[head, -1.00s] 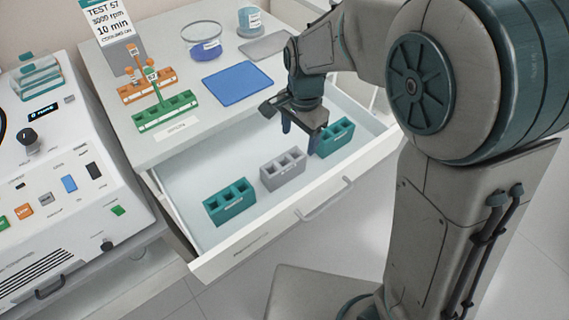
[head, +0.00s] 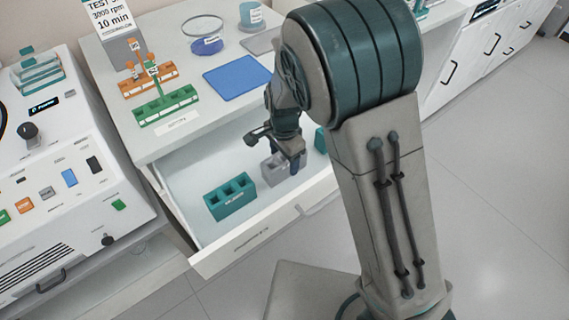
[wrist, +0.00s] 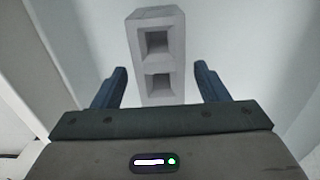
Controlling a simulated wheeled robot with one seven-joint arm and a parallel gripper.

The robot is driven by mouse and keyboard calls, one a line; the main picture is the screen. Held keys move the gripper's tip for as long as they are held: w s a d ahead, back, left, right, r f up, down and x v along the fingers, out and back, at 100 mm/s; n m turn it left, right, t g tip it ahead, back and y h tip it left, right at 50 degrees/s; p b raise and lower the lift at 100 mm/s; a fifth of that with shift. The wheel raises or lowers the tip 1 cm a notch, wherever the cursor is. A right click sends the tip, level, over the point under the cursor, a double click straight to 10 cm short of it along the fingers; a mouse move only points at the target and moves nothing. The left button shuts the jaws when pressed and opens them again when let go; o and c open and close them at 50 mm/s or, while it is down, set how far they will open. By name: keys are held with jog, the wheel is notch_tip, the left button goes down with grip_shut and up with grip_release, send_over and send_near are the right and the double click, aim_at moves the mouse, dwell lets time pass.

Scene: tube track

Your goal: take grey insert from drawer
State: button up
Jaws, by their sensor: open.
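The grey insert (head: 272,172) is a small block with square wells, standing in the open drawer (head: 183,178) between two teal inserts. In the wrist view the grey insert (wrist: 157,62) lies ahead, with its near end between my finger tips. My gripper (head: 284,162) is over the insert in the head view and hides part of it. In the wrist view my gripper (wrist: 160,82) is open, with one blue finger on each side of the insert and a visible gap on both sides.
A teal insert (head: 230,196) stands to the left in the drawer, and another teal insert (head: 320,140) stands to the right, partly hidden by my arm. The drawer handle (head: 318,203) is at the front. Tube racks (head: 166,104) and a blue mat (head: 236,78) are on the counter above.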

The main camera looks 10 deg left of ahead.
jog(key=shift+w+f, duration=0.15)
jog(key=shift+f, duration=1.7)
jog(key=c, duration=1)
jog(key=shift+c, duration=0.2)
jog(key=shift+r, duration=0.2)
jog(key=shift+r, duration=0.25)
jog(key=r, duration=0.3)
jog(key=shift+w+d+r, duration=0.2)
jog(key=shift+d+r, duration=0.1)
jog(key=shift+r, duration=0.1)
jog(key=w+d+r, duration=0.4)
jog(key=d+r, duration=0.2)
jog(key=d, duration=0.4)
jog(key=shift+w+r+b, duration=0.2)
jog(key=shift+w+b, duration=0.2)
